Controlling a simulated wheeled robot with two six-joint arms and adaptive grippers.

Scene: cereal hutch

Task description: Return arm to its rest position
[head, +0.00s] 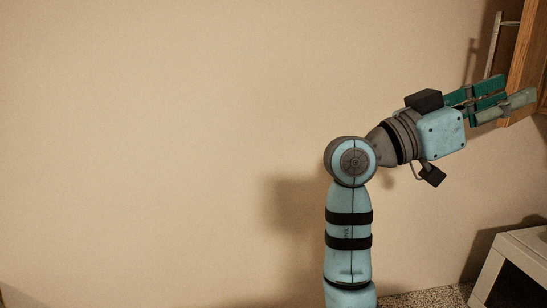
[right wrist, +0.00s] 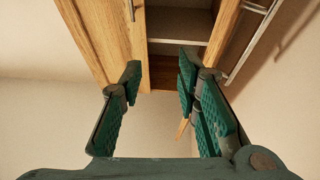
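My right arm (head: 349,215) rises from the bottom of the head view and bends to the right. Its gripper (head: 520,90) is at the upper right, with its green-padded fingers pointing toward the wooden hutch (head: 527,55). In the right wrist view the two fingers (right wrist: 160,68) stand apart with nothing between them. The hutch, with a wooden door (right wrist: 100,38) and an open inside with a shelf (right wrist: 178,27), lies beyond the fingertips. I cannot tell whether a finger touches the hutch. My left gripper is not in view.
A metal bar handle (head: 493,45) stands off the hutch door close to the gripper; it also shows in the right wrist view (right wrist: 254,42). A white box-like appliance (head: 520,262) and a speckled countertop (head: 425,299) are at lower right. The left side before the bare wall is clear.

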